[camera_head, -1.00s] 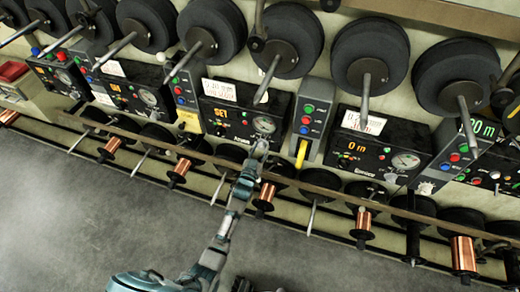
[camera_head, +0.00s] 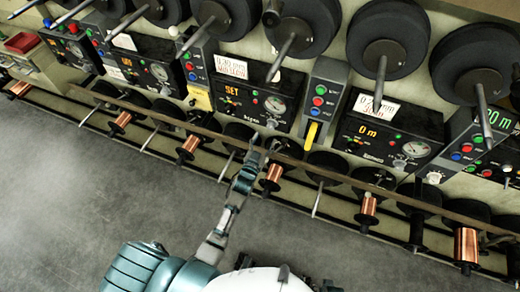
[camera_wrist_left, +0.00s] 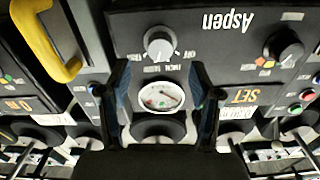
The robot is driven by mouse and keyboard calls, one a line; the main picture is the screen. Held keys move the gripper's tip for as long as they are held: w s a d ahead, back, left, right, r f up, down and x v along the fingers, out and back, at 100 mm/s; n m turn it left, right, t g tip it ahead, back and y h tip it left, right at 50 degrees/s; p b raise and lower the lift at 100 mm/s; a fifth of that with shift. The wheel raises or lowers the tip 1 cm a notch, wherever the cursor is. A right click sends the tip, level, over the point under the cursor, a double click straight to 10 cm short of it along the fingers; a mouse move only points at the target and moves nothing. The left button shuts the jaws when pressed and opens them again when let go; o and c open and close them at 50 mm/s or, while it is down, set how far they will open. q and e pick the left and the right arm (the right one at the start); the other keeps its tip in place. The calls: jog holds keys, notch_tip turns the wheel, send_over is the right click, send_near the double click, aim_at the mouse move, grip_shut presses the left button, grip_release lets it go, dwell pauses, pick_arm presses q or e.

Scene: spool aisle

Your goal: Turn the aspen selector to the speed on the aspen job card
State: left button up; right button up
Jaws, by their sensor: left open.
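The Aspen panel (camera_head: 243,100) is a black box with an orange SET display (camera_head: 232,90). Its name reads upside down on the panel (camera_wrist_left: 240,42) in the left wrist view. A white job card (camera_head: 232,66) is above it; its top line reads like 0.20 mm and its lower line seems to end in slow. The grey round selector (camera_wrist_left: 160,42) has printed positions, including OFF and INCH; I cannot tell where it points. My left gripper (camera_wrist_left: 160,72) is open, its fingers spread either side of the gauge (camera_wrist_left: 161,95) in the picture, apart from the selector. My right gripper is out of view.
A second dark knob (camera_wrist_left: 285,48) is on the same panel. A yellow handle (camera_head: 311,135) hangs from the grey button box (camera_head: 324,95) to the right. A rail (camera_head: 190,126) with copper spools runs below the panels. Large black spools (camera_head: 300,25) project above. The grey floor is clear.

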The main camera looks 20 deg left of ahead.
pick_arm(q)
jog(key=s, duration=0.6)
jog(key=shift+a, duration=0.1)
jog(key=s+f+g, duration=0.4)
jog(key=s+f, duration=0.3)
jog(key=f, duration=0.5)
jog(key=s+f+g, duration=0.5)
jog(key=s+f, duration=0.2)
jog(key=f, duration=0.5)
jog(key=s+a+f+g, duration=0.1)
jog(key=s+f+g, duration=0.2)
jog(key=s+f, duration=0.3)
jog(key=s+a+f+g+p, duration=0.1)
jog(key=s+f+g, duration=0.3)
jog(key=s, duration=1.1)
notch_tip(320, 180, down, 3)
jog(key=shift+s+f+m, duration=0.2)
jog(key=shift+s+m, duration=0.1)
jog(key=shift+s, duration=0.05)
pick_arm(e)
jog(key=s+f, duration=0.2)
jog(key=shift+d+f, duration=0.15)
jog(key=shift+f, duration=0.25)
